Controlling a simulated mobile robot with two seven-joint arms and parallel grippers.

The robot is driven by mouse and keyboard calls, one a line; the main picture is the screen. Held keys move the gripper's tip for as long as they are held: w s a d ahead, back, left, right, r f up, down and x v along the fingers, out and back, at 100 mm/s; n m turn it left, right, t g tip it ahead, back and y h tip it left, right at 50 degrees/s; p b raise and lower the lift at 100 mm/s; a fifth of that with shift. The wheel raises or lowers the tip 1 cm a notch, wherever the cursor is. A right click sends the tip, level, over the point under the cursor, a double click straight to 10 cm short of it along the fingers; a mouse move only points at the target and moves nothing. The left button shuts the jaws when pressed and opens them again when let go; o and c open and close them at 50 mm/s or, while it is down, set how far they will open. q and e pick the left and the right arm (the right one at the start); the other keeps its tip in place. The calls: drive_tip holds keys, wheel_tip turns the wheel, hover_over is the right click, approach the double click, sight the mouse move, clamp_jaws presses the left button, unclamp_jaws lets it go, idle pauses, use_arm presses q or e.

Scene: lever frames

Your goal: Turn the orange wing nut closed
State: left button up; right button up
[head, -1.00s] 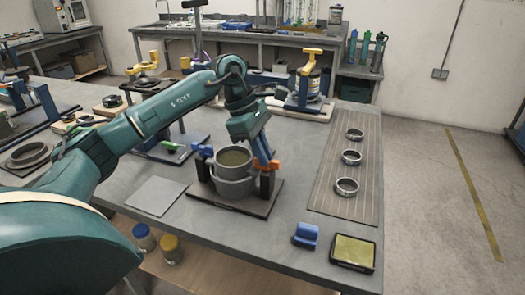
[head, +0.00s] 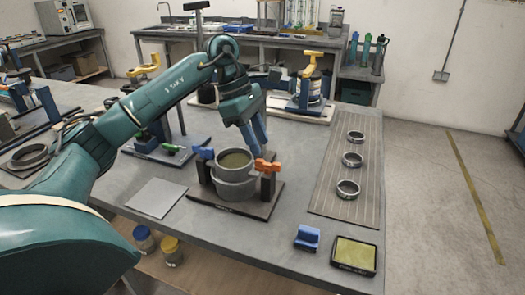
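The orange wing nut (head: 267,166) sits on top of the right black post of a small fixture (head: 233,210) on the bench, its wings lying roughly left to right in the picture. A blue wing nut (head: 203,153) tops the left post. Between the posts stands a grey round pot (head: 235,178). My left gripper (head: 260,152) points down just above and behind the orange wing nut, with its blue fingers slightly apart and nothing visible between them. It appears clear of the nut, though the exact gap is hard to judge. My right gripper is not in view.
A blue block (head: 307,237) and a yellow-topped tray (head: 354,254) are near the front edge. A grey plate (head: 156,197) lies left of the fixture. Stands with yellow handles (head: 312,68) are behind.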

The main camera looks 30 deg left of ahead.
use_arm(q)
drive_tip(key=v, duration=0.9)
drive_tip(key=shift+f, duration=0.1)
